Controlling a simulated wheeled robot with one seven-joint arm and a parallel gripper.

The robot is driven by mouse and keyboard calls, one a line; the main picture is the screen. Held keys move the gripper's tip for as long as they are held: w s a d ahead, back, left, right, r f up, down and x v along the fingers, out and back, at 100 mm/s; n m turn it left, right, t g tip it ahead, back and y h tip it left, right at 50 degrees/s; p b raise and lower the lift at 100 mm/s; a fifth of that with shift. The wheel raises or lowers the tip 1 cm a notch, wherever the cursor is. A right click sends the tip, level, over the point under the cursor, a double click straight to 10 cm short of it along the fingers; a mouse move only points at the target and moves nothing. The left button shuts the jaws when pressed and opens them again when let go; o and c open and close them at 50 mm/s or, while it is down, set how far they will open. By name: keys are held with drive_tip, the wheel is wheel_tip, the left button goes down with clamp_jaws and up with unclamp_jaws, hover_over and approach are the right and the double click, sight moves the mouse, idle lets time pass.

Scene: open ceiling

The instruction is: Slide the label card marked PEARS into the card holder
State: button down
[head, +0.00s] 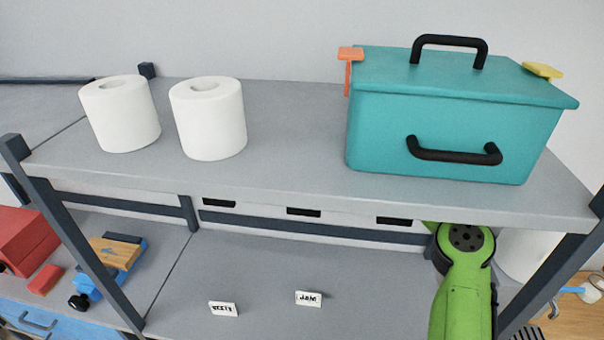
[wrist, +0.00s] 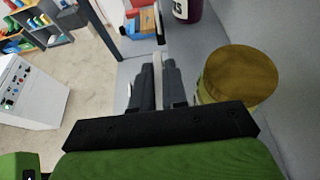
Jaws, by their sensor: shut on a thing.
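In the wrist view my gripper (wrist: 156,62) has its grey fingers close together, with a thin pale piece (wrist: 158,72) between them, seen nearly edge-on. It looks like a card, but no lettering shows on it. In the head view my green arm reaches under the upper shelf at the right, and the gripper is hidden. Black slots (head: 303,212) below the upper shelf may be card holders.
A yellow-brown lidded jar (wrist: 236,80) stands close right of my fingers. A dark jar (wrist: 187,8) lettered "RS" is beyond them. The upper shelf (head: 290,130) carries a teal box (head: 440,125) and two white rolls (head: 208,120). A dark post (head: 80,230) stands at left.

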wheel_tip(320, 180, down, 3)
drive_tip(key=shift+d+b, duration=0.1)
drive_tip(key=shift+b, duration=0.65)
drive_tip(key=shift+s+r, duration=0.1)
drive_tip(key=shift+p, duration=0.95)
idle(0.7)
drive_tip(key=shift+f+b, duration=0.3)
drive_tip(key=shift+f, duration=0.2)
drive_tip(key=shift+f+b, duration=0.65)
drive_tip(key=shift+f, duration=0.8)
drive_tip(key=c, duration=1.1)
unclamp_jaws()
